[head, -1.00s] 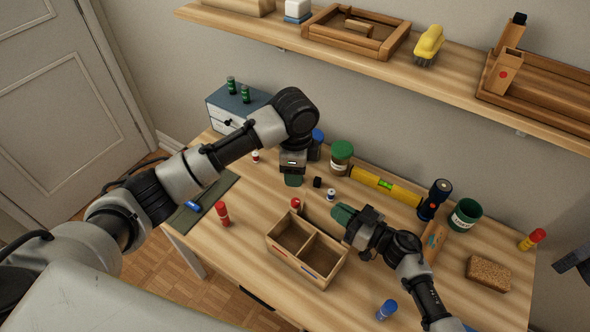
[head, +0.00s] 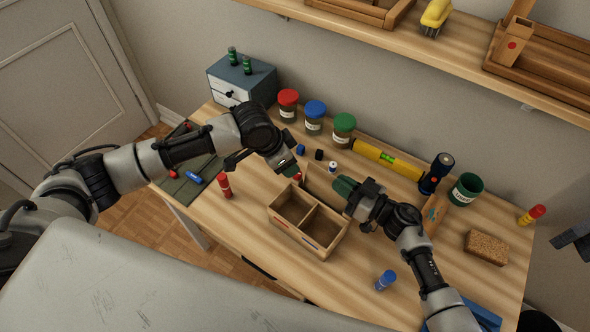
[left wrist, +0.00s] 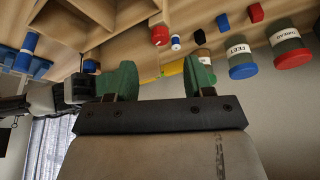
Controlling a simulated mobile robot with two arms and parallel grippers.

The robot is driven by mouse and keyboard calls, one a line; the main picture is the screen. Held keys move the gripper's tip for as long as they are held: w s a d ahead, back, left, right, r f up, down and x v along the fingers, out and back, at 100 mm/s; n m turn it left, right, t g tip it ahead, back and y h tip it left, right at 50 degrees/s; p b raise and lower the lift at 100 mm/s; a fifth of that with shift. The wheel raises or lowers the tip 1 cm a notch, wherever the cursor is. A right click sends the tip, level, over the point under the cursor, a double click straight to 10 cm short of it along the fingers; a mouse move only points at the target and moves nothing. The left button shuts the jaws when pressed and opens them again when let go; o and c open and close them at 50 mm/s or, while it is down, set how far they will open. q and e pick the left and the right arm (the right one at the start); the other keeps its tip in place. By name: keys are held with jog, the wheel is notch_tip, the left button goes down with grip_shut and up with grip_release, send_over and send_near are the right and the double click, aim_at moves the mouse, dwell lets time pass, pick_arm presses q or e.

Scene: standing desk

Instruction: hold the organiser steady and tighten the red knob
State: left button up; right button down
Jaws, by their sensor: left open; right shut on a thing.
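The organiser (head: 293,238) is an open wooden box with two compartments, standing on the desk. The red knob (head: 297,176) is at its back left side, partly hidden by my left gripper (head: 290,170) in the head view. In the left wrist view the knob (left wrist: 160,36) shows clearly, beyond the two green fingertips of my left gripper (left wrist: 160,78). Those fingers are apart with nothing between them. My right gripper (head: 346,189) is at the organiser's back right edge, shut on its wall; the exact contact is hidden.
Jars with red (head: 288,97), blue (head: 315,108) and green (head: 344,122) lids and a yellow level (head: 388,159) line the back.

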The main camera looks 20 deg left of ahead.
aim_at(297, 175)
pick_arm(q)
jog(key=x, duration=0.6)
jog(key=shift+w+d+f, duration=0.1)
jog(key=shift+f, duration=0.3)
jog(key=c, duration=0.9)
